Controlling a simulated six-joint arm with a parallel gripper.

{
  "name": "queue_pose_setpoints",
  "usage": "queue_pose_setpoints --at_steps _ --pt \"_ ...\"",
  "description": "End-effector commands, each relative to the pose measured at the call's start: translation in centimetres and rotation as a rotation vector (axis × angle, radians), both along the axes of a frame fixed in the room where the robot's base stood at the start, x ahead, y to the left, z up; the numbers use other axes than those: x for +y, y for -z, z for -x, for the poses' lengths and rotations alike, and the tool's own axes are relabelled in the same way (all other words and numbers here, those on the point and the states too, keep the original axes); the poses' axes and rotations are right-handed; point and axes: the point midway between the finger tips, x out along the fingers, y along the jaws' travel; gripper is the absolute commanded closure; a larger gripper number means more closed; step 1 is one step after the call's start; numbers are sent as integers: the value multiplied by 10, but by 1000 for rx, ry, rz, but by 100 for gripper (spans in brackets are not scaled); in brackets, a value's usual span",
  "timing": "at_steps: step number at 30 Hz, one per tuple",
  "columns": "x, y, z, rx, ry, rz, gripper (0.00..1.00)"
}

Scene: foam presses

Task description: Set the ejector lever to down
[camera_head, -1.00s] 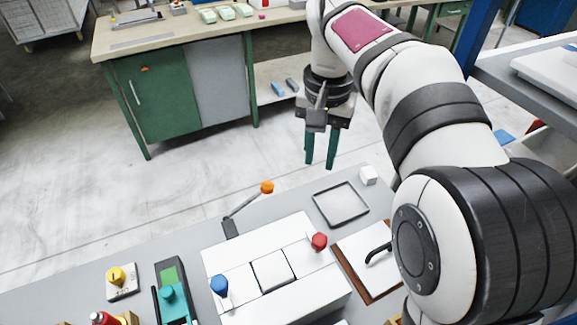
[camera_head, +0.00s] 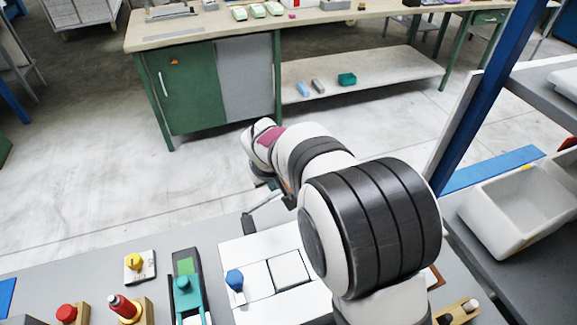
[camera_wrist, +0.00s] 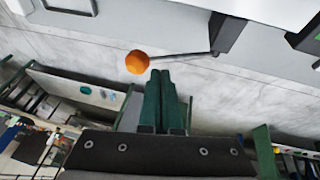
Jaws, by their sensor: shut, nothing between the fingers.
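The lever is a thin metal rod with an orange ball knob (camera_wrist: 137,62) at its end and a dark base (camera_wrist: 228,34) at the other. In the wrist view the rod runs sideways from the knob to the base. My gripper (camera_wrist: 161,73) is shut and empty, its two green fingers together. The fingertips show just below and right of the knob, close to the rod; I cannot tell whether they touch it. In the head view my arm hides the gripper and the knob; part of the lever's rod (camera_head: 263,202) shows at the back of the grey bench.
The white press block (camera_head: 255,249) with a blue knob (camera_head: 235,280) stands in front of the lever. A teal device (camera_head: 187,290) and a yellow dial (camera_head: 133,262) stand to the left. A pale bin (camera_head: 515,205) is at right. Open floor lies behind the bench.

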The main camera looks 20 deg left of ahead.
Motion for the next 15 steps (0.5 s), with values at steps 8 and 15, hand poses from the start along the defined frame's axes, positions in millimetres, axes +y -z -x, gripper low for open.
queue_pose_setpoints --at_steps 8,15 --pt "-2 12 -7 -1 1 -1 100" --pt "-3 12 -7 -1 1 -1 100"
